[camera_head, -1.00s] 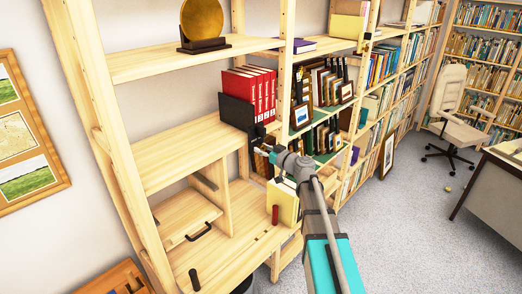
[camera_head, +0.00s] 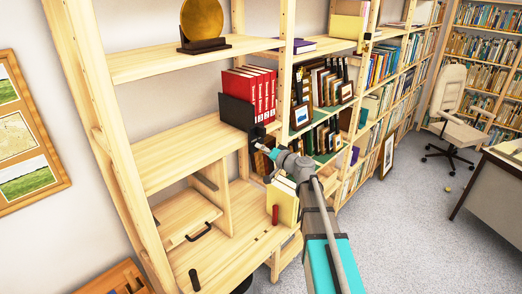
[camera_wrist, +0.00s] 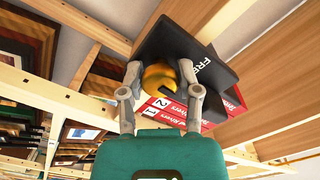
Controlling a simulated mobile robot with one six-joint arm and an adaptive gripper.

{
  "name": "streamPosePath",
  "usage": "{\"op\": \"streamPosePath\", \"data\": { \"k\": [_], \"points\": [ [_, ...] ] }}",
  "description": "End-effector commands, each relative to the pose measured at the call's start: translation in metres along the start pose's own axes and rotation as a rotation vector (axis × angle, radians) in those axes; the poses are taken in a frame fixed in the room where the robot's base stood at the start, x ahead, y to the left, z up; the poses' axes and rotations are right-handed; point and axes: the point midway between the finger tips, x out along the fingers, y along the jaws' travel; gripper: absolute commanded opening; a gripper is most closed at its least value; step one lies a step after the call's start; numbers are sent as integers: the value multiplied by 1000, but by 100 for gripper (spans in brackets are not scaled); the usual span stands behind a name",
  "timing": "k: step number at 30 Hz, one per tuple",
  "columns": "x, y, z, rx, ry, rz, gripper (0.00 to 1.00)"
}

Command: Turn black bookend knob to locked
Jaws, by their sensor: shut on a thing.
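The black bookend (camera_head: 236,111) stands on the wooden shelf against the left end of a row of red books (camera_head: 255,90). In the wrist view the dark bookend (camera_wrist: 222,58) carries white letters, of which "FRE" can be read. A yellow, notched knob (camera_wrist: 157,77) is in front of it. My gripper (camera_wrist: 160,70) has a grey finger on each side of the knob and is shut on it. In the head view my gripper (camera_head: 261,147) is at the front of the bookend, and the knob is too small to make out. Any mark for locked is not readable.
Framed pictures (camera_head: 302,115) and more books stand just to the right. A wooden upright (camera_head: 284,80) rises close beside the red books. The shelf board (camera_head: 180,150) left of the bookend is bare. A pale box (camera_head: 283,200) is below my arm.

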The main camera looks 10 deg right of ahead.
Motion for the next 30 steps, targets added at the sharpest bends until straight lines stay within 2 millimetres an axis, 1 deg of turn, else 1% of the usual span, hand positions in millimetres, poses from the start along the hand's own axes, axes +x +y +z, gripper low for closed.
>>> {"op": "streamPosePath", "data": {
  "k": [12,18,24,30],
  "points": [
    [-1,0,0,389,-1,2,0],
    [-1,0,0,546,-1,3,0],
    [-2,0,0,648,0,3,0],
    [-2,0,0,695,0,3,0]
  ]
}}
